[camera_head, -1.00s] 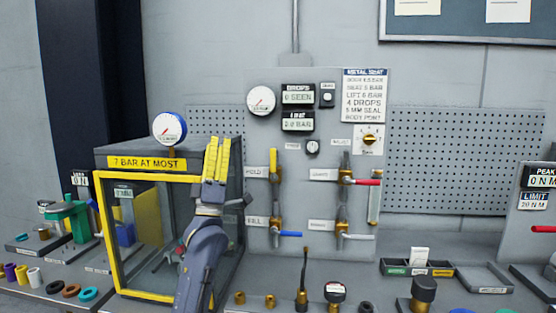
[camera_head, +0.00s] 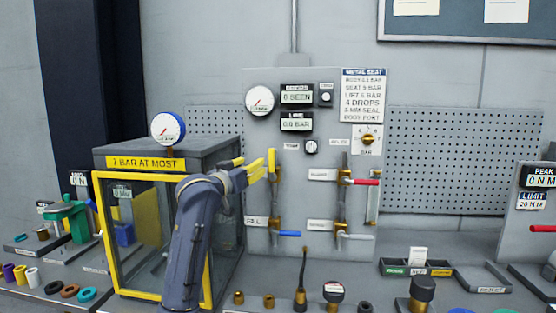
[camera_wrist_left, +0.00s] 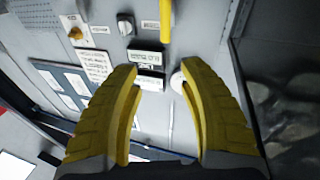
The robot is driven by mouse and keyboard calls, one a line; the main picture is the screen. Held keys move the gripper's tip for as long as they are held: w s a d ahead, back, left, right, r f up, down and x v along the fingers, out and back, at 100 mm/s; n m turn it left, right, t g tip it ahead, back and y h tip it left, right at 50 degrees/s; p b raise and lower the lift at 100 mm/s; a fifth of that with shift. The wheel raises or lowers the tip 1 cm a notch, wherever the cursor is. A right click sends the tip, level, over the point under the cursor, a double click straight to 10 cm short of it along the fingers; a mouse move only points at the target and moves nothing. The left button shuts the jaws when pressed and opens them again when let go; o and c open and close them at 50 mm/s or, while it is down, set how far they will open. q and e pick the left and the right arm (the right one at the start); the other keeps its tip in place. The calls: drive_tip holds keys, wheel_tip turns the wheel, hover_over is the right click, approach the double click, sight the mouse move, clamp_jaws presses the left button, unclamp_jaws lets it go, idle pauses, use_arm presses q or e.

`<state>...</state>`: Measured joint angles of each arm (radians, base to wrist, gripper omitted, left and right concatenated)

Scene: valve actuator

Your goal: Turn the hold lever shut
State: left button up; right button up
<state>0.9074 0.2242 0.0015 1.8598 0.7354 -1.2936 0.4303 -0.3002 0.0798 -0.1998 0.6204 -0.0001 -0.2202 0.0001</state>
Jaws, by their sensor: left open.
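The hold lever (camera_head: 273,163) is a yellow handle standing upright on the upper left brass valve of the grey panel. It also shows at the top of the left wrist view (camera_wrist_left: 166,20), in line with the gap between my fingers. My left gripper (camera_head: 252,166) has yellow fingers, open and empty, just left of the lever in the head view. In the left wrist view its fingertips (camera_wrist_left: 158,68) are spread apart, with the lever beyond them. Whether a finger touches the lever I cannot tell. The hold label is hidden behind the gripper. My right gripper is not in view.
Below the hold valve is a blue lever (camera_head: 289,233). To the right are a red lever (camera_head: 367,183) and a white-grey lever (camera_head: 358,237). The yellow-framed glass cabinet (camera_head: 150,240) stands left, behind my arm. Small brass parts (camera_head: 268,299) lie in front.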

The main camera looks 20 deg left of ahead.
sight(271, 159)
use_arm(q)
drive_tip(key=shift+g+y, duration=0.3)
drive_tip(key=shift+g, duration=0.2)
drive_tip(key=w, duration=0.5)
drive_tip(key=w+d, duration=0.1)
drive_tip(key=w, duration=0.5)
drive_tip(key=w+f, duration=0.1)
drive_tip(key=w, duration=0.5)
drive_tip(key=shift+w+d, duration=0.15)
drive_tip(key=shift+d, duration=0.2)
clamp_jaws()
drive_tip(key=shift+f, duration=0.1)
